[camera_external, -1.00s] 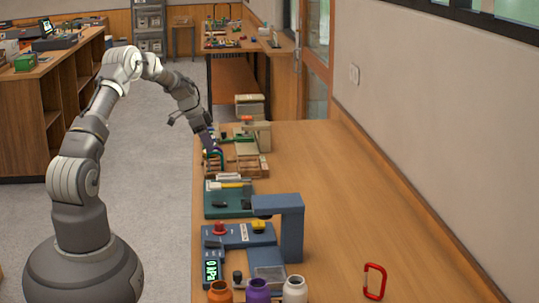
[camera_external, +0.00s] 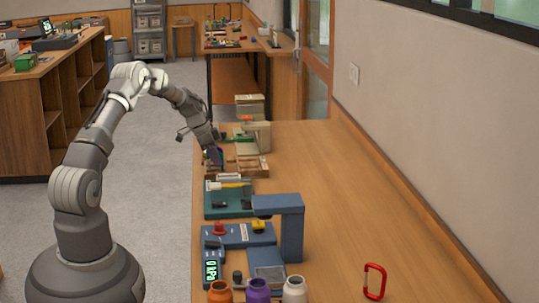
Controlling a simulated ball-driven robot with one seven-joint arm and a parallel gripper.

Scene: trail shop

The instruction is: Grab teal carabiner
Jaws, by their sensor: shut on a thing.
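A red carabiner (camera_external: 375,281) stands alone on the bench at the front right.
A green tray (camera_external: 230,205) and a blue gauge stand (camera_external: 291,230) are nearer on the bench. Orange (camera_external: 219,292), purple (camera_external: 258,291) and white (camera_external: 294,290) bottles stand at the front. A beige device (camera_external: 257,137) is behind the rack. The bench's right side is mostly clear.

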